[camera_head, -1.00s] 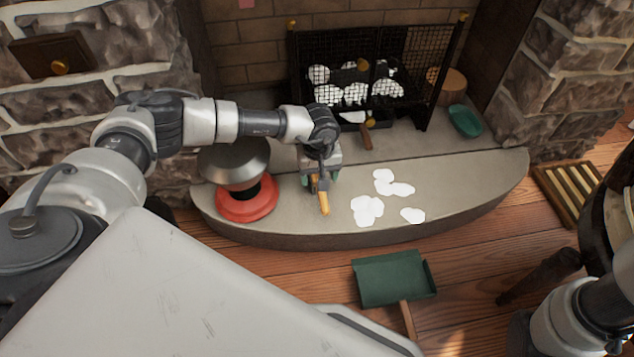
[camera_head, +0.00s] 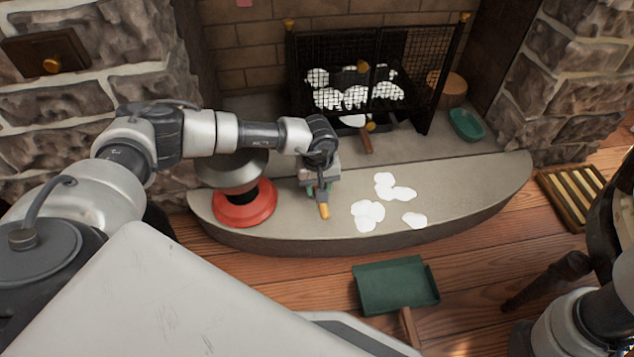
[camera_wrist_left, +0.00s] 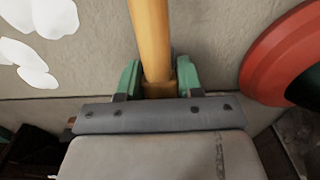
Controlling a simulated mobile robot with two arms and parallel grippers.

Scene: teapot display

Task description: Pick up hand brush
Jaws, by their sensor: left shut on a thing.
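The hand brush (camera_head: 324,210) shows as a yellow-orange wooden handle under my left gripper, on or just above the stone hearth. The rest of it is hidden by the gripper in the head view. My left gripper (camera_head: 319,190) points down at the hearth and is shut on the handle. In the left wrist view the handle (camera_wrist_left: 150,40) runs between the green fingertips (camera_wrist_left: 158,80), which touch or nearly touch its sides. My right gripper is not in view; only part of my right arm shows at the lower right.
A red-based pot (camera_head: 245,205) stands close left of the gripper on the hearth (camera_head: 460,195). White patches (camera_head: 370,212) lie to the right. A green dustpan (camera_head: 395,283) lies on the floor in front. A mesh fire screen (camera_head: 305,70) and green dish (camera_head: 466,124) are behind.

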